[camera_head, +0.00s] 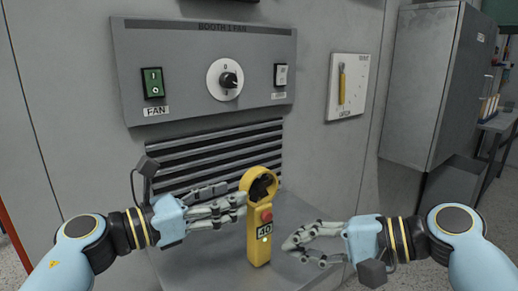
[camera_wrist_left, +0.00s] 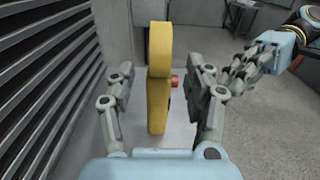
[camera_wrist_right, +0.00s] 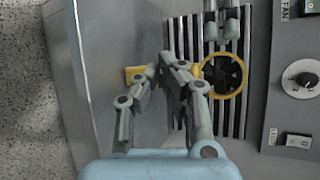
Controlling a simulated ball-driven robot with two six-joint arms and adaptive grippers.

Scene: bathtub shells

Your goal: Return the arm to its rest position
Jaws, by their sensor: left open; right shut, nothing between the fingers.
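My left gripper (camera_head: 240,204) is open beside the yellow handheld device (camera_head: 258,246). In the left wrist view the yellow device (camera_wrist_left: 158,75) shows between the two spread fingers, with no clear contact. It stands upright on the grey ledge, with a ring-shaped fan head, a red button and a small display. My right gripper (camera_head: 290,244) is shut and empty, to the right of the device and apart from it. In the right wrist view its closed fingertips (camera_wrist_right: 172,66) cover part of the device, whose ring head (camera_wrist_right: 243,77) shows to the right.
A grey fan panel (camera_head: 190,50) with a green switch, a dial and a second switch is on the wall above dark louvres (camera_head: 215,150). A white board (camera_head: 347,85) with a yellow handle hangs to the right. A grey cabinet (camera_head: 415,85) stands at the far right.

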